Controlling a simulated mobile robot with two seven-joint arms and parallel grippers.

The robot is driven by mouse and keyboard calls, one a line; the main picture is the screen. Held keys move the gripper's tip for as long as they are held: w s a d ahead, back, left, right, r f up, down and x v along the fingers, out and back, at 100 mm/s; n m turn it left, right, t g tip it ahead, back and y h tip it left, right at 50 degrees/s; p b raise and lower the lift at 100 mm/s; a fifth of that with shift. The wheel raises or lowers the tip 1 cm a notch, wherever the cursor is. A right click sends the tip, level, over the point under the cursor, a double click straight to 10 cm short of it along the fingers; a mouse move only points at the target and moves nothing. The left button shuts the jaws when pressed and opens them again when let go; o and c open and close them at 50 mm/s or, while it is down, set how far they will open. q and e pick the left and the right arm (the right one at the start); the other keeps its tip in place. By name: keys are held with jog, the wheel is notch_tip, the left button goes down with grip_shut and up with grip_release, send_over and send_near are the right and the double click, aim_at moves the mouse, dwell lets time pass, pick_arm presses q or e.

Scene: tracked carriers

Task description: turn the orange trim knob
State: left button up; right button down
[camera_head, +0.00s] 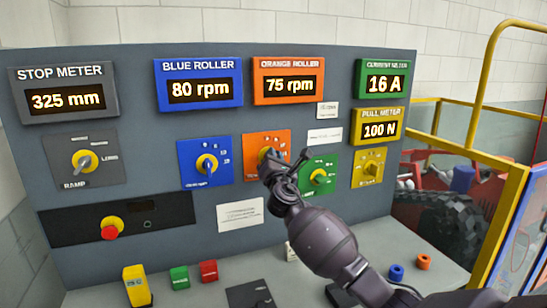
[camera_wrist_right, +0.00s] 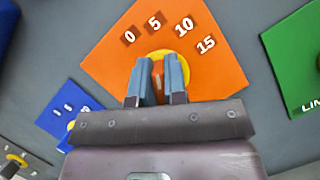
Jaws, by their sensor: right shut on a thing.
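The orange plate (camera_head: 253,138) with the trim knob is on the grey panel, under the orange roller display (camera_head: 289,81) reading 75 rpm. In the right wrist view the orange plate (camera_wrist_right: 112,50) shows the marks 0, 5, 10 and 15 above a yellow disc (camera_wrist_right: 184,63). My right gripper (camera_head: 271,160) is at the knob in the head view. In the right wrist view my right gripper (camera_wrist_right: 158,80) is shut on the orange trim knob (camera_wrist_right: 158,70), with one blue-grey finger on each side. The fingers hide most of the knob. My left gripper is not in view.
A blue plate with a knob (camera_head: 206,162) is left of the orange one, and a green plate with a knob (camera_head: 319,177) is close on the right. A red stop button (camera_head: 110,232) is lower left. Small coloured blocks stand on the desk (camera_head: 215,290) below.

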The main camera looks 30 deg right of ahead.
jog(key=c, duration=1.2)
grip_release()
jog(key=shift+o, duration=0.2)
jog(key=v, duration=1)
jog(key=shift+s+a+f, duration=0.15)
jog(key=shift+s+a, duration=0.05)
jog(key=shift+s, duration=0.1)
